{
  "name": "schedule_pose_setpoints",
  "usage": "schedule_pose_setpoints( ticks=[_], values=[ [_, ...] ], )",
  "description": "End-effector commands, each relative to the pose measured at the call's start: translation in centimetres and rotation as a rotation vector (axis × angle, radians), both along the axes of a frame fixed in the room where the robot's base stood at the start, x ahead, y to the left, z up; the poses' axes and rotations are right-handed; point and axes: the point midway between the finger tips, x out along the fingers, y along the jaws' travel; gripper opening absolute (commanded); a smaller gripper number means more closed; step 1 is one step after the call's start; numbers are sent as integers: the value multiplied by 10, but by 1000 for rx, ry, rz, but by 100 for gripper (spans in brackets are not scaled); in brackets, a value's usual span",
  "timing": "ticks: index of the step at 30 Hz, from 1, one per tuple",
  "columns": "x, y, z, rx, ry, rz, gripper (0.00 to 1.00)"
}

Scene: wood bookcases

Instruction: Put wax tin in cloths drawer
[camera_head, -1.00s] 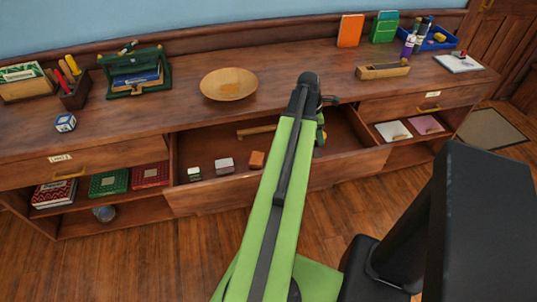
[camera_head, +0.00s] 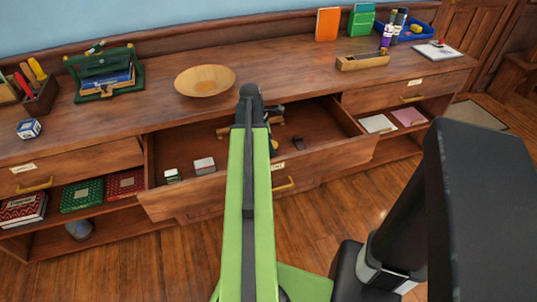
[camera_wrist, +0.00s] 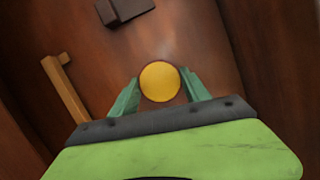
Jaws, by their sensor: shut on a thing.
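A round yellow tin, apparently the wax tin (camera_wrist: 160,82), is between the two green fingers of my gripper (camera_wrist: 158,90) in the wrist view. The gripper is shut on it. In the head view my gripper (camera_head: 272,140) is mostly hidden behind my arm, over the open middle drawer (camera_head: 325,130); the tin cannot be made out there. The drawer has a label and a brass handle (camera_head: 284,184); I cannot read the label. The wrist view shows brown wood below the tin; I cannot tell its height above the drawer floor.
The drawer holds a light wooden bar (camera_head: 226,130), a dark block (camera_head: 298,143) and small white-topped boxes (camera_head: 204,166). A wooden bowl (camera_head: 205,81) stands on the top behind. Shut drawers flank it left (camera_head: 90,160) and right (camera_head: 375,100). The floor in front is clear.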

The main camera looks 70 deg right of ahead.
Motion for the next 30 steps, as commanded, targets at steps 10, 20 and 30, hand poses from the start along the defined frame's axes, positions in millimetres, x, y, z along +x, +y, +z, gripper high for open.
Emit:
schedule_pose_setpoints(
  ticks=[10,20,30],
  values=[
    [-1,0,-22,0,0,0,8],
    [-1,0,-25,0,0,-1,77],
    [-1,-1,-23,0,0,-1,77]
  ],
)
